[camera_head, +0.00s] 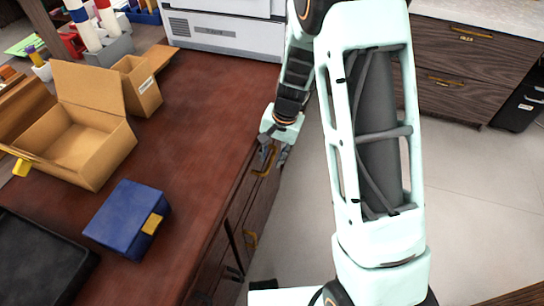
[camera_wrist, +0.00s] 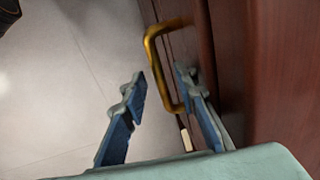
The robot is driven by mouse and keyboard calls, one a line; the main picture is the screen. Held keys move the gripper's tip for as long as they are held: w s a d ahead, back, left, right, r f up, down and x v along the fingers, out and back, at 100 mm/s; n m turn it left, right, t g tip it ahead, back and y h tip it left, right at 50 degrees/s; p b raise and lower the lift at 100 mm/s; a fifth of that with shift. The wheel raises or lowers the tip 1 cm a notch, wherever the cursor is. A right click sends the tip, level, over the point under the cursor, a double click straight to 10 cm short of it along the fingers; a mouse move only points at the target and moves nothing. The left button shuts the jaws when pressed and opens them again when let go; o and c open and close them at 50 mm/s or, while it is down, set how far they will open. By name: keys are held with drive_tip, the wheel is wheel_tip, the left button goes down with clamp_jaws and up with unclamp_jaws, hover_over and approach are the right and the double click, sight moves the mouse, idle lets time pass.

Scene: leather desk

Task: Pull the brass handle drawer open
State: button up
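The brass handle (camera_wrist: 152,55) is a squared loop on the dark wooden drawer front (camera_wrist: 180,42) under the desk's edge. In the head view the same handle (camera_head: 262,162) shows just below my gripper (camera_head: 274,149). In the wrist view my gripper (camera_wrist: 161,78) is open, with blue-padded fingers apart. The left finger is on the outer, floor side of the handle. The right finger is on the drawer side, close to the handle bar and partly over the drawer front. I cannot tell whether either finger touches the handle. The drawer looks closed.
The red-brown desk top (camera_head: 200,110) lies left of my arm, bearing an open cardboard box (camera_head: 110,150) and a blue box (camera_head: 125,215). Grey floor (camera_head: 300,220) beside the drawers is clear.

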clamp_jaws()
drive_tip(key=shift+d, duration=0.1)
idle(0.3)
drive_tip(key=s+d+b, duration=0.2)
drive_tip(key=s+d, duration=0.2)
drive_tip(key=d, duration=0.6)
drive_tip(key=s+d+b, duration=0.2)
drive_tip(key=s+d, duration=0.2)
drive_tip(key=d, duration=0.6)
drive_tip(key=s+d+b, duration=0.2)
drive_tip(key=s+d, duration=0.2)
drive_tip(key=d, duration=0.5)
drive_tip(key=shift+s+d+b, duration=0.15)
drive_tip(key=shift+d+b, duration=0.15)
drive_tip(key=shift+d, duration=0.1)
unclamp_jaws()
